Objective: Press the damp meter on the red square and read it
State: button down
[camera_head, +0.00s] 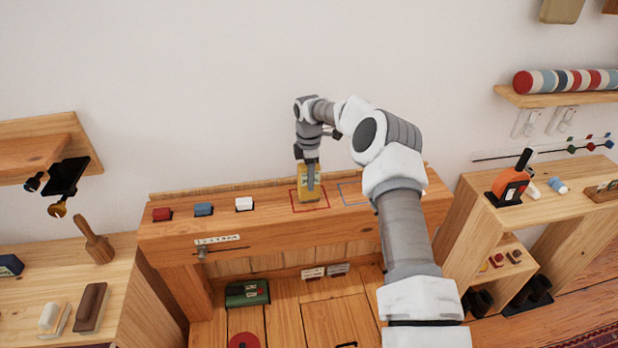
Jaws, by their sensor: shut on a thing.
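The red square (297,209) is a thin red outline on top of the wooden beam, right of its middle. My gripper (310,172) points down over it and is shut on the damp meter (303,192), a small yellow body partly hidden by the fingers. The meter looks upright within the red outline. I cannot tell whether its tip touches the wood. No reading can be made out on it from here.
A blue outlined square (346,194) lies just right. A green box (247,293) stands below. My arm covers the beam's right part.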

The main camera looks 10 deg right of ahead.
jog(key=shift+r+p, duration=1.6)
jog(key=shift+r, duration=1.85)
jog(key=s+d+r+b, duration=0.4)
jog(key=s+d+b, duration=0.25)
jog(key=d, duration=0.35)
jog(key=w+a+f, duration=0.2)
jog(key=a, duration=0.1)
jog(key=w+a+f+p, duration=0.1)
jog(key=w+a+f, duration=0.1)
jog(key=a, duration=0.1)
jog(key=w+a+f+p, duration=0.1)
jog(key=w+a+f, duration=0.1)
jog(key=a, duration=0.2)
jog(key=shift+w+f, duration=0.25)
jog(key=shift+f, duration=0.05)
jog(key=shift+f+p, duration=0.5)
jog(key=shift+f, duration=1.55)
jog(key=shift+f, duration=0.1)
